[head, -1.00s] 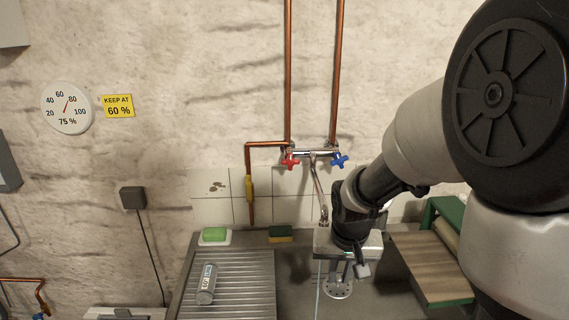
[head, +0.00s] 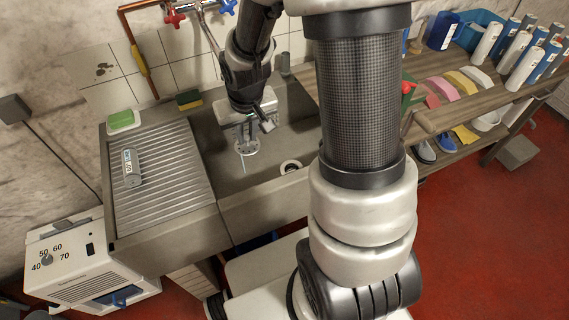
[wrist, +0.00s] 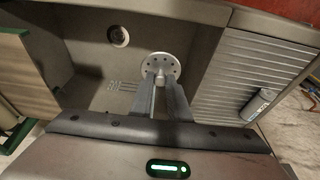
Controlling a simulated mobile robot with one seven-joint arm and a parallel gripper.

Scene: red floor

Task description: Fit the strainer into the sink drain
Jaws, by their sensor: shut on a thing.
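The strainer, a round metal disc with holes (head: 247,147), is held over the sink basin (head: 262,190). In the wrist view the strainer (wrist: 160,66) has a central knob between my fingertips. My gripper (wrist: 160,83) is shut on this knob; it also shows in the head view (head: 242,136). The sink drain, a pale ring with a dark centre (head: 290,166), lies in the basin floor to the right of the strainer and nearer to me. In the wrist view the drain (wrist: 118,35) is up and left of the strainer, uncovered.
The ribbed drainboard (head: 170,205) left of the basin holds a grey can (head: 131,168). Green soap (head: 122,119) and a sponge (head: 189,99) sit along the back edge. Red and blue taps (head: 174,17) are on the wall. A shelf with bottles (head: 487,42) stands right.

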